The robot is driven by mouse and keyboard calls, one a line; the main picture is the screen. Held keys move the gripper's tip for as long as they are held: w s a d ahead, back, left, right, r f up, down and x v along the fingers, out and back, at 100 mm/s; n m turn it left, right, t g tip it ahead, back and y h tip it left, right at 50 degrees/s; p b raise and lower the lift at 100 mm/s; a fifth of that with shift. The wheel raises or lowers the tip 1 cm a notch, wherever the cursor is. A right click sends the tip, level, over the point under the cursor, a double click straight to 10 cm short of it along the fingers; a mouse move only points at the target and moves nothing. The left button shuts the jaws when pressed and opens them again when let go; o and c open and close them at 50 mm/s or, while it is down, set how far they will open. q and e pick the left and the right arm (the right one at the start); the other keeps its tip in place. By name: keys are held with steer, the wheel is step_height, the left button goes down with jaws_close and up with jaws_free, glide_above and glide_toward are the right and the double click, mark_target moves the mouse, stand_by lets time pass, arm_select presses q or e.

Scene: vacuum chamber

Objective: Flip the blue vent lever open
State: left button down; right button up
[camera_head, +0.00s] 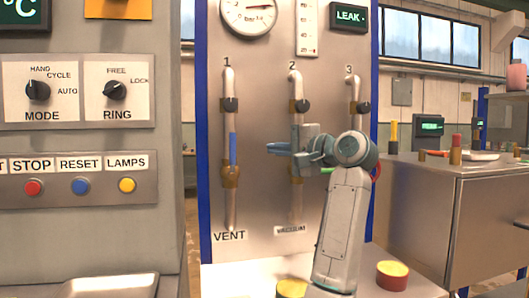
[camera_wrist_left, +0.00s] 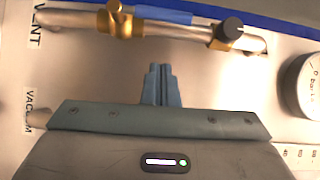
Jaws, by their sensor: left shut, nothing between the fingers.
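The blue vent lever (camera_head: 233,149) stands upright along pipe 1, above the VENT label (camera_head: 229,236), with its lower end at a brass valve body (camera_head: 230,176). My right gripper is not in view.
Pipe 2 (camera_head: 295,90), with a VACUUM label, is behind my gripper, and pipe 3 (camera_head: 353,88) is farther right. A pressure gauge (camera_head: 247,14) is above. A grey control cabinet (camera_head: 75,225) stands left. A red and yellow button (camera_head: 392,275) is at lower right.

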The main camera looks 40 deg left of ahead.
arm_select(q)
steer(key=d, duration=0.3)
steer(key=s+d, duration=0.1)
steer(key=d, duration=0.1)
steer(key=shift+s+d+r, duration=0.2)
steer(key=shift+d, duration=0.2)
